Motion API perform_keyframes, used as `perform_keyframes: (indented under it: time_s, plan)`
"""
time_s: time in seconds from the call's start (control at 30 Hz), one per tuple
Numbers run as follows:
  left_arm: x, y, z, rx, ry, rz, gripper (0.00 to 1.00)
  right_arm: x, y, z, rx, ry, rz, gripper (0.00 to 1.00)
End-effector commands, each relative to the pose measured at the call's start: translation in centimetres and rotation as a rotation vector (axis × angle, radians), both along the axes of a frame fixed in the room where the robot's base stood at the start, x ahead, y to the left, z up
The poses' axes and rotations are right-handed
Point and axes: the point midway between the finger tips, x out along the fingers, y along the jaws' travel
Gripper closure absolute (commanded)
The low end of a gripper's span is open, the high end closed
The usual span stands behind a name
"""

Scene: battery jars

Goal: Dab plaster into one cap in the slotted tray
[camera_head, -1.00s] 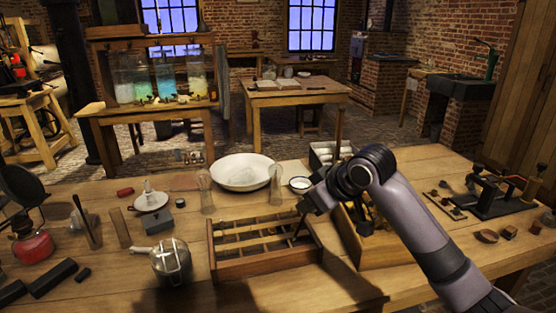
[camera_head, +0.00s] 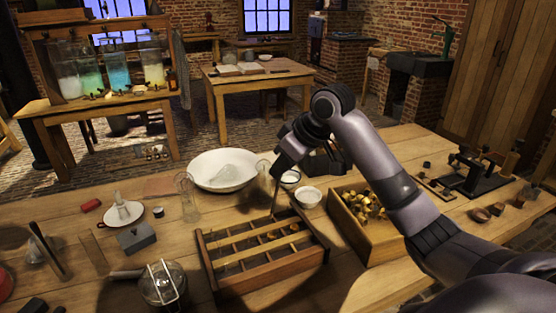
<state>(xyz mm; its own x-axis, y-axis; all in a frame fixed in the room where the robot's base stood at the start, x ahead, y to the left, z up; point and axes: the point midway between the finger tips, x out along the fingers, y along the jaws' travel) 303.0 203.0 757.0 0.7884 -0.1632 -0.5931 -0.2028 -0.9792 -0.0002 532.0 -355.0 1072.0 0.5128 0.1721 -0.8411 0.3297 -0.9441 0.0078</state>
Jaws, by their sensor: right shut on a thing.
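The slotted wooden tray (camera_head: 262,283) lies on the bench in front of me, with thin dividers and a lighter strip across it. A few small brass-coloured spots show in its slots, too small to tell clearly as caps. My right gripper (camera_head: 278,176) is above the tray's far side, shut on a thin dark tool (camera_head: 274,203). The tool points down, its tip at the tray's far part; I cannot tell whether it touches anything. A large white bowl (camera_head: 212,183) holds pale material, perhaps plaster. My left gripper is out of view.
A wooden box (camera_head: 369,248) of brass pieces stands right of the tray. Two small white bowls, one (camera_head: 308,197) nearer, and a clear glass (camera_head: 188,200) stand behind the tray. My right arm crosses the box's right side.

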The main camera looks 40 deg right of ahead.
Motion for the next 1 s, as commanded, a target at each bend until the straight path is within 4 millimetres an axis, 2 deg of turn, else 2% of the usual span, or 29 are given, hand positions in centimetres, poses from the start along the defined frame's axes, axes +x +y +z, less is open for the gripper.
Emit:
perform_keyframes:
  time_s: [0.4,0.6,1.0]
  plan:
    - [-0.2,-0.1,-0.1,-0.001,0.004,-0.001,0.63,0.0,0.0,-3.5,0.000,-0.001,0.000,1.00]
    - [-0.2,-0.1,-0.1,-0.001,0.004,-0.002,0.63,0.0,0.0,-4.1,0.000,-0.001,-0.001,1.00]
    - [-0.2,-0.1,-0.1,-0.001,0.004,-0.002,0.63,0.0,0.0,-4.2,-0.001,-0.001,0.000,1.00]
